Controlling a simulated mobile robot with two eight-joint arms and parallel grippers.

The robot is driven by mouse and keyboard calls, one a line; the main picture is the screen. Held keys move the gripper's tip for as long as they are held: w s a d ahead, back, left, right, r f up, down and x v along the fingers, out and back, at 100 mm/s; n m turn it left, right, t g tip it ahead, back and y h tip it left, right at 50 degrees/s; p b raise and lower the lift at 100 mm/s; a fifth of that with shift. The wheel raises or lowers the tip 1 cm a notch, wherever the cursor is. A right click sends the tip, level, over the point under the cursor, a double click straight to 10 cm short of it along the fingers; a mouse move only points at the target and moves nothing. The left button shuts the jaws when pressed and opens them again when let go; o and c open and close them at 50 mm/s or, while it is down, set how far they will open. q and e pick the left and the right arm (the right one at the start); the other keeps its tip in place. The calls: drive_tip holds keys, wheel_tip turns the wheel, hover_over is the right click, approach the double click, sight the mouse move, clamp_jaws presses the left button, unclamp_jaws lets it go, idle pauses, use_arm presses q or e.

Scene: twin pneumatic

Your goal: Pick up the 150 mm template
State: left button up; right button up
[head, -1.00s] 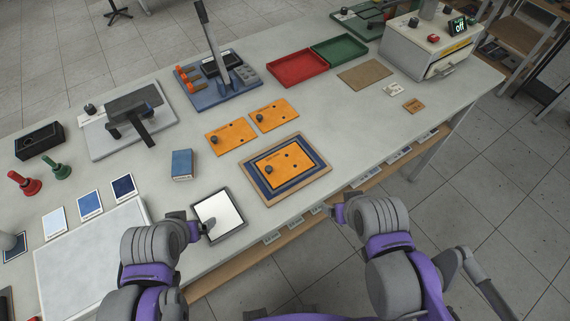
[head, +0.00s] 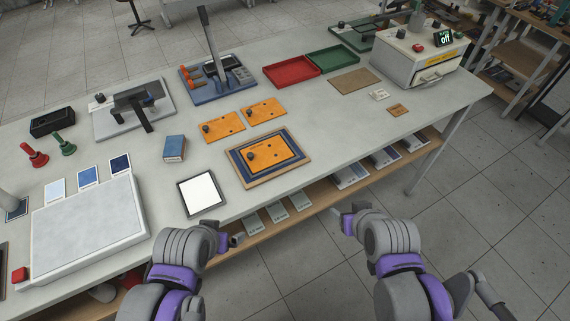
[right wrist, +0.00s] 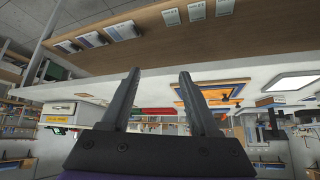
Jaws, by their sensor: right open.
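Three orange templates with dark knobs are in the head view. One template (head: 222,126) and a second template (head: 264,111) lie side by side on the table. A third template (head: 275,153) lies on a blue pad in a wooden-edged board (head: 243,174). Their print is too small to tell which is the 150 mm one. My right gripper (head: 345,220) is open and empty, in front of the table's edge and apart from the templates; its spread fingers show in the right wrist view (right wrist: 160,73). My left gripper (head: 234,240) is also near the front edge; its jaws are unclear.
A white-faced tablet (head: 200,194) and a blue box (head: 174,148) lie left of the board. A press (head: 218,84), a red tray (head: 291,72) and a green tray (head: 333,57) stand behind. A wooden shelf (head: 316,203) with labelled packs runs below the tabletop.

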drive_tip(key=w+a+n+t+y+b, duration=0.1)
drive_tip(key=w+a+n+t+y, duration=0.1)
drive_tip(key=w+a, duration=0.5)
drive_tip(key=n+y+b, duration=0.1)
drive_tip(key=n+y, duration=0.2)
approach(252, 157)
drive_tip(key=shift+s+d+f+t, duration=0.15)
drive_tip(key=shift+s+t, duration=0.25)
drive_tip(key=shift+s, duration=0.55)
drive_tip(key=shift+w+a, duration=0.15)
drive_tip(key=shift+a, duration=0.05)
drive_tip(key=x, duration=0.5)
drive_tip(key=shift+a+b, duration=0.1)
drive_tip(key=shift+b, duration=0.2)
drive_tip(key=shift+w+r+x, duration=0.1)
drive_tip(key=shift+w+x, duration=0.05)
drive_tip(key=shift+x, duration=1.2)
drive_tip(key=shift+w+r+x, duration=0.15)
drive_tip(key=shift+x, duration=1.2)
use_arm(q)
drive_tip(key=f, duration=0.2)
drive_tip(key=s+f, duration=0.1)
drive_tip(key=shift+s+a+f, duration=0.1)
drive_tip(key=shift+f, duration=0.3)
use_arm(e)
drive_tip(key=shift+d, duration=0.25)
clamp_jaws()
